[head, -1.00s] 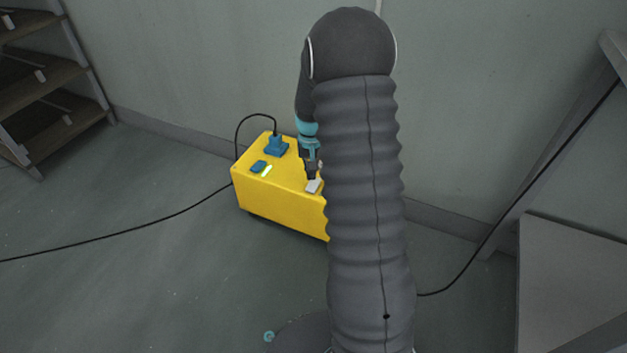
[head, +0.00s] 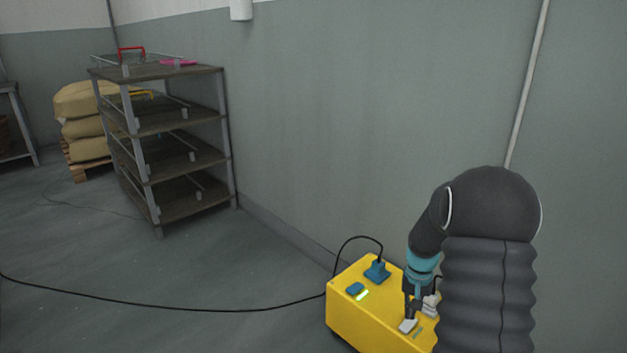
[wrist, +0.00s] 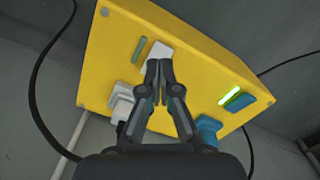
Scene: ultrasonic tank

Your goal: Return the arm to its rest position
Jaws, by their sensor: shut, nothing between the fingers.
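My gripper (head: 409,310) is shut and empty, pointing down at the top of a yellow power box (head: 352,318). In the wrist view my gripper (wrist: 159,82) has its closed fingertips at the edge of a white rocker switch (wrist: 158,50); I cannot tell whether they touch it. The strip (wrist: 139,49) beside this switch is dull green and unlit. A white plug (wrist: 122,102) sits in the box close to the fingers. My dark arm hides the box's right part in the head view.
A blue plug (head: 377,271) and a blue switch (head: 355,288) with a glowing green light (head: 362,295) are on the box. A black cable (head: 190,308) crosses the floor leftward. A shelf rack (head: 170,112) stands at the back left. The wall (head: 350,120) is behind the box.

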